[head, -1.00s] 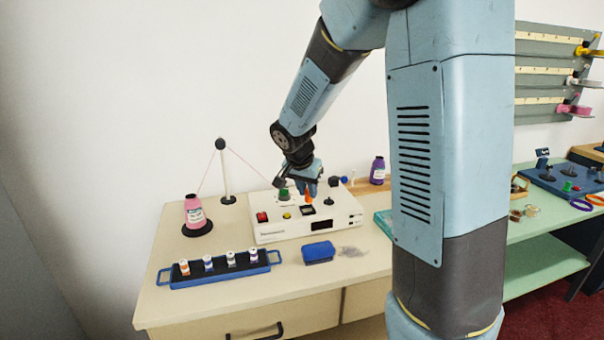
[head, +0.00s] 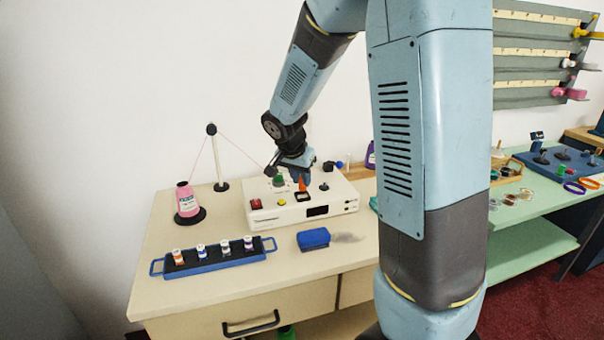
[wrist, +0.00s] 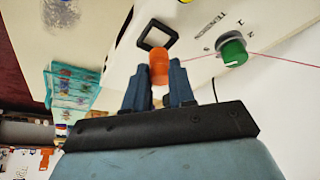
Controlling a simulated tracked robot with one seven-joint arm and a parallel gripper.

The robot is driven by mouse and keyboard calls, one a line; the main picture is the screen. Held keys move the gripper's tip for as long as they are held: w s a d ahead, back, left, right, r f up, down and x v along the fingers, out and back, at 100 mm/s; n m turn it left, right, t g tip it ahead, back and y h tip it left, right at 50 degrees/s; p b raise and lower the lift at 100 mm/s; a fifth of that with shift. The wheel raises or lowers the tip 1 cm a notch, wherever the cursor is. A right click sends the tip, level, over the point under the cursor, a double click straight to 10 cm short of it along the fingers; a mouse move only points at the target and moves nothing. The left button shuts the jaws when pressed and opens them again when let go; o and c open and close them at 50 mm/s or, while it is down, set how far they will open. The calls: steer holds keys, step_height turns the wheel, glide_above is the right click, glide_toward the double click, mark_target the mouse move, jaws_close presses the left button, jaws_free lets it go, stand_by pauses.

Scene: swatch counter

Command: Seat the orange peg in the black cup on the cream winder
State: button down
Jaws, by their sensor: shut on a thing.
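The cream winder (head: 330,210) is a box on the bench, with a red switch, a yellow button and a green knob (head: 279,180) on top. My gripper (head: 300,177) is shut on the orange peg (head: 302,185) above the winder's top. The wrist view shows the peg (wrist: 159,66) between both fingers (wrist: 160,84). Close by it is a black square-rimmed opening (wrist: 147,44), apparently the black cup; it also shows in the head view (head: 303,201). The peg looks beside the rim, not inside it; the height gap is unclear. The peg's lower end is hard to see.
A blue tray (head: 264,251) with several small spools is at front left. A pink thread cone (head: 186,199) and a thread post (head: 219,165) stand at left. A blue block (head: 313,239) lies before the winder. A black lever (head: 323,187) rises right of the peg.

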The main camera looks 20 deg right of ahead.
steer(key=shift+f, duration=1.3)
steer(key=shift+f, duration=0.1)
steer(key=c, duration=0.9)
jaws_free()
steer(key=shift+o, duration=0.2)
steer(key=v, duration=1.3)
steer(key=shift+r, duration=0.35)
steer(key=shift+s+a, duration=0.15)
steer(key=s+d+r+n+y, duration=0.1)
steer(key=s+r+n, duration=0.1)
steer(key=s, duration=0.6)
steer(key=s+d+r+n+t+y, duration=0.1)
steer(key=s+n, duration=0.3)
steer(key=s, duration=0.4)
steer(key=s+d+r+n+t+y, duration=0.1)
steer(key=s+d+r+n, duration=0.1)
steer(key=s, duration=0.6)
steer(key=shift+d+r+n, duration=0.4)
steer(key=shift+r+n, duration=0.1)
steer(key=shift+r, duration=0.4)
